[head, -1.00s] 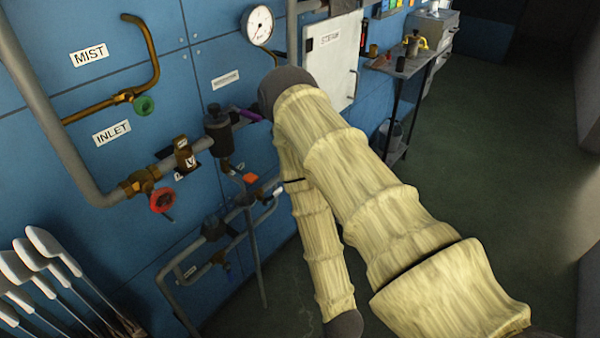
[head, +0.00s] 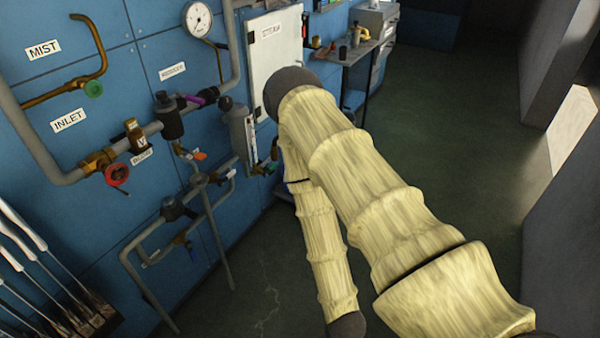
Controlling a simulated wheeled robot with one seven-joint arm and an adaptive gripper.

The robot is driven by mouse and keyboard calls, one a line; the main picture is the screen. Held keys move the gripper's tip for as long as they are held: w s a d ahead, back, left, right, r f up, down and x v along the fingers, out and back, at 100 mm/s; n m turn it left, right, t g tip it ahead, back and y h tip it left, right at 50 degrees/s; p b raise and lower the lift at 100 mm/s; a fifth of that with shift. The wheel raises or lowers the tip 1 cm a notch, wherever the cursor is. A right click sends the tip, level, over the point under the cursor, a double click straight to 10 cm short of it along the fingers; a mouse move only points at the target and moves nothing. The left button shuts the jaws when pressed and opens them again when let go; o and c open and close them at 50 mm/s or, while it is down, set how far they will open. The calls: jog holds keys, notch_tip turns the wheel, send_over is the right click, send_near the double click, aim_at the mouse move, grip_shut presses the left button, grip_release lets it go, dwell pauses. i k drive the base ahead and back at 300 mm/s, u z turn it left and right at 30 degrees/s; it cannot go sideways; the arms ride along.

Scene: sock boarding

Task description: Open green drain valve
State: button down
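A green round handwheel (head: 94,89) sits on the brass pipe below the MIST label, at the upper left of the head view. A small greenish handle (head: 271,168) shows low on a grey cylinder (head: 240,132), just left of my arm. No readable drain label marks either one, so I cannot tell which is the drain valve. My arm, in pale yellow sleeves, crosses the middle and lower right and hides part of the wall behind it. My gripper is not in view.
A red handwheel (head: 117,174) sits on the grey pipe near the INLET label (head: 68,120). Lower pipes (head: 145,275) stand out from the blue wall. White-handled tools (head: 22,228) stand at the lower left. A side table (head: 350,50) is at the back. The dark floor (head: 440,130) is clear right of my arm.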

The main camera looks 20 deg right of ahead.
aim_at(265, 174)
jog(key=z, duration=0.5)
jog(key=i, duration=1.4)
jog(key=u, duration=0.35)
